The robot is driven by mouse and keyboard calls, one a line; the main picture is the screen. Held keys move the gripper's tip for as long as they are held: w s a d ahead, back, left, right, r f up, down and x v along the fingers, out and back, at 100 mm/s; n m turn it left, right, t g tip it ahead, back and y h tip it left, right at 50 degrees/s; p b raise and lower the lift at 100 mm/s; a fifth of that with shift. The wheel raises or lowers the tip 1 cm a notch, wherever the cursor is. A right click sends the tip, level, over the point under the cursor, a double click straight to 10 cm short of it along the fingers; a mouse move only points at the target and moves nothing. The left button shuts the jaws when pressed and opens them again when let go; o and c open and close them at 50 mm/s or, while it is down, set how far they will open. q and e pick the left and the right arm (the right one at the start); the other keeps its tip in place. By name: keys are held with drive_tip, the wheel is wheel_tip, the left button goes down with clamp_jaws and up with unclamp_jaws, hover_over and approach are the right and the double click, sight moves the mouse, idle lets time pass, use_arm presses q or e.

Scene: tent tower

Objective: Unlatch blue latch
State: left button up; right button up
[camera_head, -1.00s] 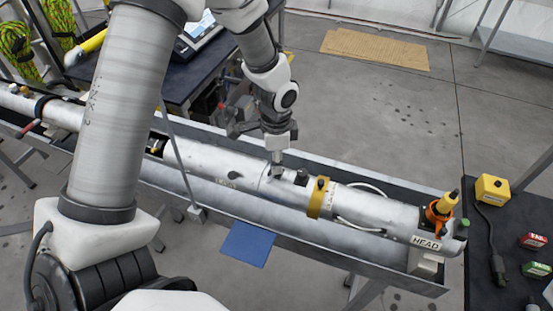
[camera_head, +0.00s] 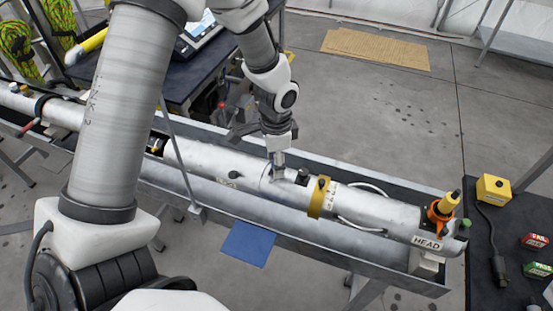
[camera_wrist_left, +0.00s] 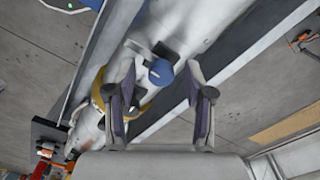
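A round blue latch knob (camera_wrist_left: 160,72) shows in the left wrist view on the silver tube (camera_wrist_left: 195,22). It lies ahead of the gap between my left gripper's two fingers, and no contact is visible. My left gripper (camera_wrist_left: 160,105) is open there, with its two dark fingers apart and nothing between them. In the head view the left gripper (camera_head: 277,172) points down at the top of the long silver tube (camera_head: 210,165), left of the yellow band (camera_head: 319,197). I cannot make out the blue knob in the head view. My right gripper is not in view.
The tube lies in a long metal trough (camera_head: 225,209). A black knob (camera_head: 303,177) stands close to the gripper's right. An orange and yellow fitting (camera_head: 441,211) is at the tube's HEAD end. A dark table (camera_head: 505,235) holding a yellow box (camera_head: 493,188) stands at right.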

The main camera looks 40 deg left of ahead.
use_arm(q)
drive_tip(key=shift+r, duration=0.1)
drive_tip(key=shift+w+r, duration=0.1)
drive_tip(key=shift+r, duration=0.15)
wheel_tip(320, 180, up, 11)
drive_tip(key=shift+r, duration=0.2)
idle(0.4)
